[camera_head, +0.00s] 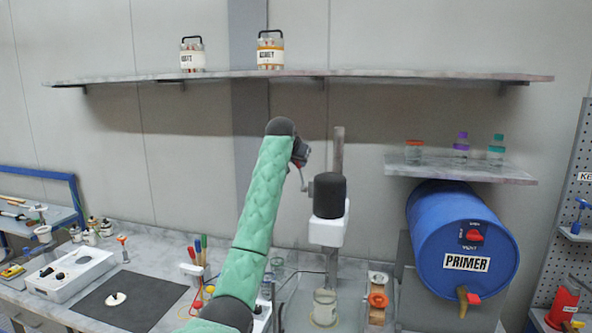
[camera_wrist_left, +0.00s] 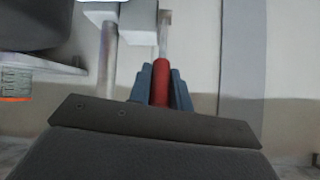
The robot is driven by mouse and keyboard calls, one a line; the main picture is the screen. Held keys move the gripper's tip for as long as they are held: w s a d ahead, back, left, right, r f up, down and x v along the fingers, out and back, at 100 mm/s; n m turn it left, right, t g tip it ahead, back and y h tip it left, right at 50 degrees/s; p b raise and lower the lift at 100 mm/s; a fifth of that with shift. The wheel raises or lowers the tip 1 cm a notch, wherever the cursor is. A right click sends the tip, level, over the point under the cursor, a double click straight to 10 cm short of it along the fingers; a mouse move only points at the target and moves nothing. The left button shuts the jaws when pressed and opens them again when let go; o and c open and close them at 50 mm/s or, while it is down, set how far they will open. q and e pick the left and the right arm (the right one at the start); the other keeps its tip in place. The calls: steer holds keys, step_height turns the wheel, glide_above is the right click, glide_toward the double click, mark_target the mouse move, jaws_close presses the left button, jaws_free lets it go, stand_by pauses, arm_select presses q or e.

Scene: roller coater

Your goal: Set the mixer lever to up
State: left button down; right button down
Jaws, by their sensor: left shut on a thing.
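The mixer (camera_head: 328,230) stands on the bench in the head view, with a black motor top, a white housing and a grey column behind it. Its lever (camera_head: 303,180) is a thin red-and-grey piece at the left of the motor, small and partly hidden by my wrist. In the left wrist view the red lever grip (camera_wrist_left: 160,88) sits between the blue-grey fingers of my left gripper (camera_wrist_left: 161,82), which is shut on it.
A blue primer drum (camera_head: 462,240) lies right of the mixer, below a small shelf (camera_head: 460,171) with bottles. A long shelf (camera_head: 360,75) with two jars runs above my arm. Tools and a dark mat (camera_head: 130,302) lie on the bench at left.

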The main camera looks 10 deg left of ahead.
mark_target(301, 172)
arm_select(q)
steer(key=shift+w+r+g, duration=0.45)
steer(key=shift+w+g, duration=0.05)
steer(key=shift+w, duration=0.2)
steer(key=shift+w+r+g, duration=0.4)
steer(key=shift+w+g, duration=0.1)
steer(key=shift+w, duration=0.15)
steer(key=shift+w+r+g, duration=0.2)
steer(key=shift+w+g, duration=0.3)
steer(key=shift+w, duration=0.2)
arm_select(e)
steer(key=shift+w+d, duration=0.25)
steer(key=shift+w, duration=0.2)
arm_select(q)
steer(key=shift+d, duration=0.1)
steer(key=c, duration=1.5)
jaws_free()
steer(key=shift+o, duration=1)
steer(key=shift+w+f, duration=0.1)
arm_select(e)
steer(key=shift+a, duration=0.25)
